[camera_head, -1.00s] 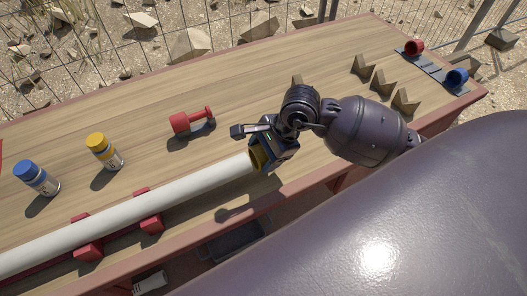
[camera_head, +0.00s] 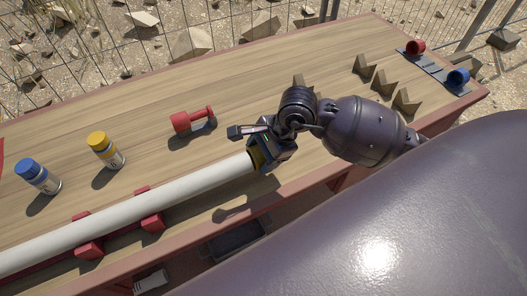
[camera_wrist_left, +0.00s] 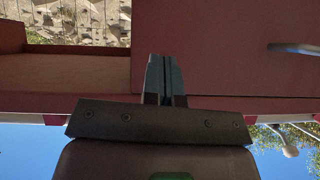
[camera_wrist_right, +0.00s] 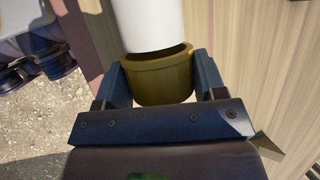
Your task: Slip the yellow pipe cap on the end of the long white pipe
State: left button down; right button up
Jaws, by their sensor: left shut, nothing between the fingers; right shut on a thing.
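The long white pipe (camera_head: 130,211) lies across red supports on the wooden bench. My right gripper (camera_head: 260,156) is shut on the yellow pipe cap (camera_wrist_right: 160,80) at the pipe's right end. A dark gap shows along part of the rim; how deep the pipe sits cannot be told. My left gripper (camera_wrist_left: 165,80) is shut and empty in the left wrist view, facing a dark red surface. It is not in the head view.
Red pipe supports (camera_head: 152,221) hold the pipe. Wooden V-blocks (camera_head: 382,82), a red cap (camera_head: 415,47) and a blue cap (camera_head: 458,78) are at the right.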

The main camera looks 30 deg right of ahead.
aim_at(248, 158)
jog(key=shift+w+a, duration=0.15)
jog(key=shift+a, duration=1.85)
jog(key=o, duration=0.8)
jog(key=shift+o, duration=0.2)
jog(key=p+v, duration=0.1)
jog(key=v, duration=0.9)
jog(key=shift+d+r+p, duration=0.15)
jog(key=shift+r+p, duration=0.15)
jog(key=shift+r, duration=0.05)
